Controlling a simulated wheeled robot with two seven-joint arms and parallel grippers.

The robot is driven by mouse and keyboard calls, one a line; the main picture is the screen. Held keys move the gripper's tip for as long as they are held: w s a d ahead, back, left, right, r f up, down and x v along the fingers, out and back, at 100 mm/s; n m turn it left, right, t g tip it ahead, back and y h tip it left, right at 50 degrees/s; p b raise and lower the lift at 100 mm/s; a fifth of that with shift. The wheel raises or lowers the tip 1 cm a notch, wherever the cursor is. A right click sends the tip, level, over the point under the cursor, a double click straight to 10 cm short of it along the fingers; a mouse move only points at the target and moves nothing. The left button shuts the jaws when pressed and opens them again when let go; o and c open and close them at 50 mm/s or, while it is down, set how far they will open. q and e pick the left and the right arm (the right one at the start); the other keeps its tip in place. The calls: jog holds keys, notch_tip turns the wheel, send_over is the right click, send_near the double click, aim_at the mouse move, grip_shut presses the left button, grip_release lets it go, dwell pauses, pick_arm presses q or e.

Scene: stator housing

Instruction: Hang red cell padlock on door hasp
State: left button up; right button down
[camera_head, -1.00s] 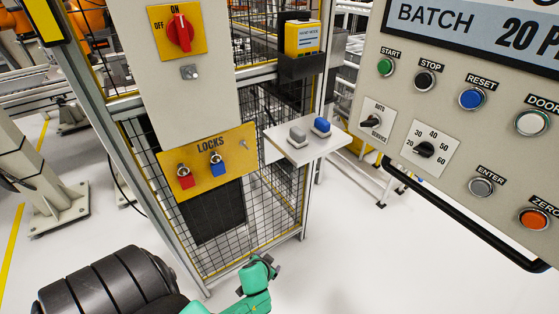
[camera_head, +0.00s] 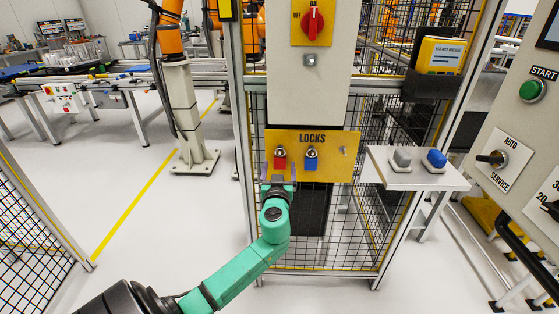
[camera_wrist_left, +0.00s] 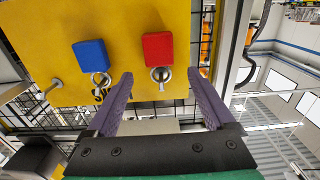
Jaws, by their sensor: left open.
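The red padlock (camera_head: 280,163) hangs on the left peg of the yellow LOCKS board (camera_head: 330,140); it also shows in the left wrist view (camera_wrist_left: 158,48). A blue padlock (camera_head: 311,164) hangs right of it, and it shows in the wrist view (camera_wrist_left: 90,55). My left gripper (camera_head: 278,180) is open and empty just below the red padlock. In the wrist view its purple fingers (camera_wrist_left: 160,80) point toward the red padlock, apart on either side of its shackle end. A metal fitting (camera_head: 310,60), possibly the hasp, sits on the grey panel below the red switch. My right gripper is out of view.
A white shelf (camera_head: 410,175) with a grey and a blue item juts out right of the board. A black holder with a yellow device (camera_head: 440,53) is above it. A control panel (camera_head: 515,160) stands at the right. Mesh fencing surrounds the board; the left floor is clear.

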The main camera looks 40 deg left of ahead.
aim_at(280, 160)
pick_arm(q)
jog(key=x, duration=0.4)
jog(key=shift+s, duration=0.1)
jog(key=shift+d, duration=0.1)
jog(key=shift+c, duration=0.3)
grip_shut()
jog(key=shift+s+d+r+p, duration=0.2)
jog(key=shift+r+p, duration=0.1)
jog(key=shift+r, duration=0.25)
jog(key=shift+v, duration=1.45)
